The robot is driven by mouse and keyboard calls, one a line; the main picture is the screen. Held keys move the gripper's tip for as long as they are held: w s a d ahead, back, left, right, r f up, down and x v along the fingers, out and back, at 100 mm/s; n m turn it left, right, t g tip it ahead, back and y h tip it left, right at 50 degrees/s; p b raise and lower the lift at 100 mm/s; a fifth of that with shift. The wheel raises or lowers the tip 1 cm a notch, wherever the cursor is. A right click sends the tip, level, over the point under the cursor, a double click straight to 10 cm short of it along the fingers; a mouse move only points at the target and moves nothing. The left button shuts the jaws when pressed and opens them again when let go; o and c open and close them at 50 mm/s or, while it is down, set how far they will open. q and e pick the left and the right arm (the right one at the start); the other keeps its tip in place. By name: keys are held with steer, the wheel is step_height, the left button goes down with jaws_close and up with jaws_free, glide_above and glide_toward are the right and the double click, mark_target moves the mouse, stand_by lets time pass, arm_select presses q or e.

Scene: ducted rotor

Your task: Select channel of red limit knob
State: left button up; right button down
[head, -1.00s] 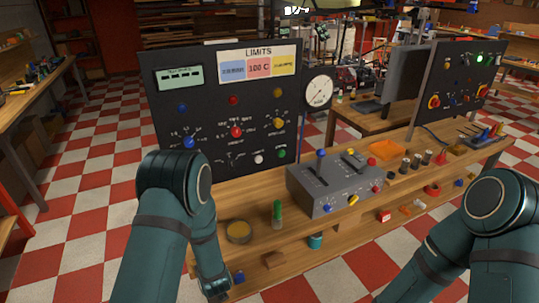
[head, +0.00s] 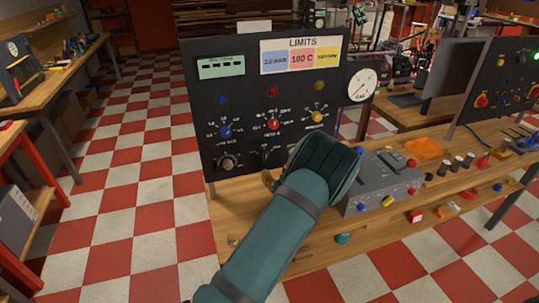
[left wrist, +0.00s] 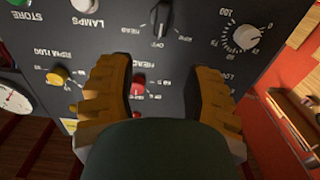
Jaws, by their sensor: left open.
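The red limit knob (head: 273,124) sits mid-panel on the black control panel (head: 215,110), between a blue knob (head: 225,132) and a yellow knob (head: 317,117), with scale marks around it. In the left wrist view, which shows the panel upside down, the red knob (left wrist: 138,86) appears between my left gripper's two fingers. My left gripper (left wrist: 157,72) is open and empty, its yellow fingers apart in front of the panel. Contact with the knob cannot be told. In the head view my left arm hides most of that gripper. My right gripper is out of view.
A LIMITS card (head: 301,55) with blue, red and yellow fields tops the panel. A black knob (left wrist: 160,22) and a pale knob (left wrist: 246,37) are near the fingers. A grey control box (head: 385,180) stands right of my arm on the wooden bench (head: 235,210).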

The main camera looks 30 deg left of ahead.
mark_target(267, 154)
arm_select(q)
steer(key=x, duration=1)
steer(key=shift+w+a, duration=0.15)
steer(key=shift+w, duration=0.05)
jaws_close()
